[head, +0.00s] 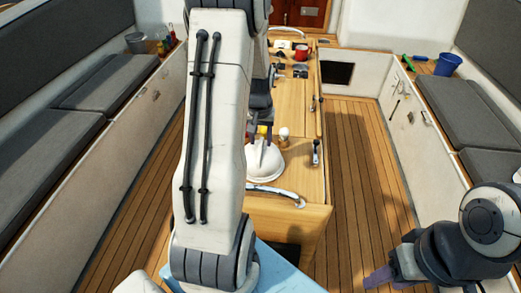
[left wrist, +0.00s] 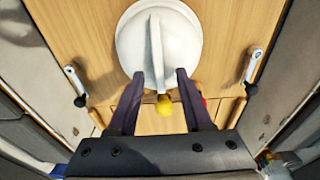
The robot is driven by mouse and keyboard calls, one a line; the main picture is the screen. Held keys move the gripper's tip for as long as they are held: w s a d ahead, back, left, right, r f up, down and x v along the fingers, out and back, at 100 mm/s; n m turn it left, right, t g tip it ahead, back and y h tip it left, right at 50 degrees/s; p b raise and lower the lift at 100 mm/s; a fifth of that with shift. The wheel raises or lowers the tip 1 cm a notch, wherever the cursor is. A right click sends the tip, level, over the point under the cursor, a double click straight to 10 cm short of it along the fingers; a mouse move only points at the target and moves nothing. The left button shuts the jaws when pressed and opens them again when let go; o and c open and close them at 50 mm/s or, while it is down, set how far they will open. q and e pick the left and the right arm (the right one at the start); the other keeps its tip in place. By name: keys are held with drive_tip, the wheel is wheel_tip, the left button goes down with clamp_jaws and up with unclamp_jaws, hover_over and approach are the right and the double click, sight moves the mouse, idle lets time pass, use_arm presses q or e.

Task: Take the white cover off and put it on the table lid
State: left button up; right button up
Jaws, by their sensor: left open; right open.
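The white cover (head: 266,163) is a dome with an upright fin across its top. It sits on the wooden table, partly hidden behind my left arm; in the left wrist view the cover (left wrist: 133,45) is seen from above. My left gripper (left wrist: 161,75) is open, its two dark fingers pointing at the cover with the fin between their tips. I cannot tell whether they touch it. The table lid (head: 292,97) is a wooden panel beyond the cover. My right gripper (head: 381,277) is open and empty at the lower right, low over the floor.
A white-topped jar (head: 284,133) stands just behind the cover. A red mug (head: 302,51) and small items sit at the table's far end. A latch handle (head: 316,152) is beside the cover. A blue bucket (head: 447,64) is on the right bench. The right floor aisle (head: 355,150) is clear.

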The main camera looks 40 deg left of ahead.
use_arm(q)
drive_tip(key=shift+w+f, duration=0.1)
drive_tip(key=shift+f, duration=0.35)
clamp_jaws()
idle(1.1)
